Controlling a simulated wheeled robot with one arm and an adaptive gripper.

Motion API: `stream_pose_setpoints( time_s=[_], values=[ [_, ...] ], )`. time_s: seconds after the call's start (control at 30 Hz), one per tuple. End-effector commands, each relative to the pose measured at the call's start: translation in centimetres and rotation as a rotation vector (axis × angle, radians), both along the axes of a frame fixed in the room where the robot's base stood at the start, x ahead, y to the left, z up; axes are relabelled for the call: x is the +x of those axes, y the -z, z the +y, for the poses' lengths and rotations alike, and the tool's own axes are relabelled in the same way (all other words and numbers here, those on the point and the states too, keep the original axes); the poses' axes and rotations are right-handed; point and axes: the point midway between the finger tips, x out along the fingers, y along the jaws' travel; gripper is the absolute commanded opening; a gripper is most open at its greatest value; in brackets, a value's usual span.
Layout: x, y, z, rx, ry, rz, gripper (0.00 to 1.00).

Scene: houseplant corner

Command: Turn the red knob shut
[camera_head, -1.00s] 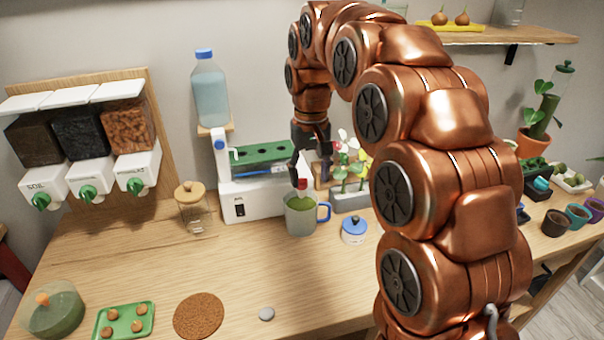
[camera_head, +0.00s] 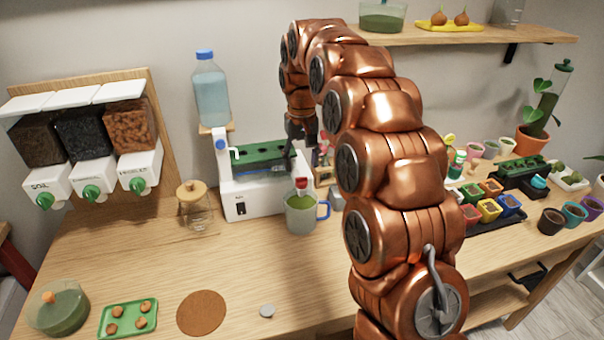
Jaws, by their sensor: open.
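The red knob (camera_head: 301,183) shows just above the mouth of a clear jug (camera_head: 300,215) with a blue handle, in front of the white machine (camera_head: 252,200). The jug stands on the table and holds greenish liquid. My gripper (camera_head: 309,160) is dark, points down and is above and slightly right of the knob, apart from it in the picture. It is open and holds nothing that I can see. Its fingertips are small and partly lost against the things behind, so its depth relative to the knob is unclear.
A lidded glass jar (camera_head: 195,207) is left of the machine. Colored pots (camera_head: 489,210) stand at right behind my arm.

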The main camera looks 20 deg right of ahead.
Motion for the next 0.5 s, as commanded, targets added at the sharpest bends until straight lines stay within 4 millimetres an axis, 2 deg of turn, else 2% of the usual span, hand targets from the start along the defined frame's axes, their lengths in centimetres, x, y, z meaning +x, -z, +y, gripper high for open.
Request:
stream_pose_setpoints(
  time_s=[0.3, 0.5],
  values=[
    [0.0, 3.2, 0.0, 0.0, 0.0, 0.002, 0.59],
    [-0.1, 4.6, 0.0, 0.0, 0.001, 0.005, 0.59]
  ],
)
